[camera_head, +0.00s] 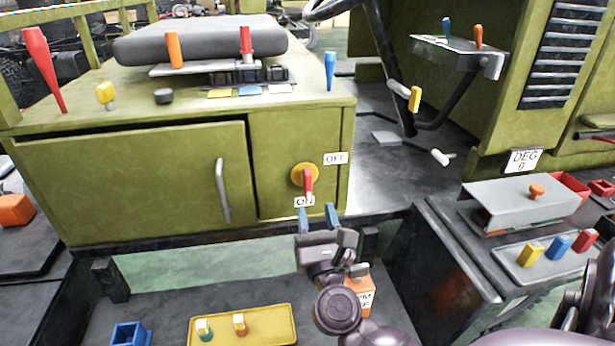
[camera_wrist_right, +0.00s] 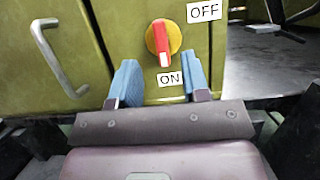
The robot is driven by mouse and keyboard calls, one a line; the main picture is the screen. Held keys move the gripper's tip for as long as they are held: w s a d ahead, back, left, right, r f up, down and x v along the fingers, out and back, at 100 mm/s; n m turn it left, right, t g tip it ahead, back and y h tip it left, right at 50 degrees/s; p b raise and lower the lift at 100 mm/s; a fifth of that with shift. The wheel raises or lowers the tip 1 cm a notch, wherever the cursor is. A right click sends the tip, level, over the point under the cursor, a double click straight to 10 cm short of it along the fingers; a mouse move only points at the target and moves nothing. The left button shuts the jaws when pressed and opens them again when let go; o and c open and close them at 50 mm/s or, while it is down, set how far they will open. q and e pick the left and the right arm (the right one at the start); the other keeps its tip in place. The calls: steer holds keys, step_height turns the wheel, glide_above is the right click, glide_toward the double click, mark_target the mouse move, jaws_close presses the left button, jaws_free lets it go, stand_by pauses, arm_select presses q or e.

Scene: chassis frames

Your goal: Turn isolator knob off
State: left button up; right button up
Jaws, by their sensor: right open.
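The isolator knob (camera_head: 307,179) is a red handle on a round yellow base, on the green panel front below the seat. Its handle points down toward the ON label (camera_head: 304,202); the OFF label (camera_head: 335,158) is up and to the right. The knob also shows upright in the right wrist view (camera_wrist_right: 163,43). My right gripper (camera_head: 318,218) is open with blue fingertips, just below the knob and apart from it. In the right wrist view its empty fingers (camera_wrist_right: 157,82) stand either side of the ON label. My left gripper is not in view.
A cabinet door with a grey handle (camera_head: 222,190) is left of the knob. A yellow tray (camera_head: 270,336) with two small knobs lies below. At right are a grey box (camera_head: 520,203) and a panel of coloured levers (camera_head: 515,262). The space before the knob is clear.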

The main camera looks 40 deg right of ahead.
mark_target(309, 182)
steer(key=p+x, duration=0.1)
steer(key=x, duration=0.7)
steer(key=shift+w+d+r, duration=0.15)
steer(key=shift+w+r, duration=0.05)
steer(key=shift+w, duration=0.1)
jaws_close()
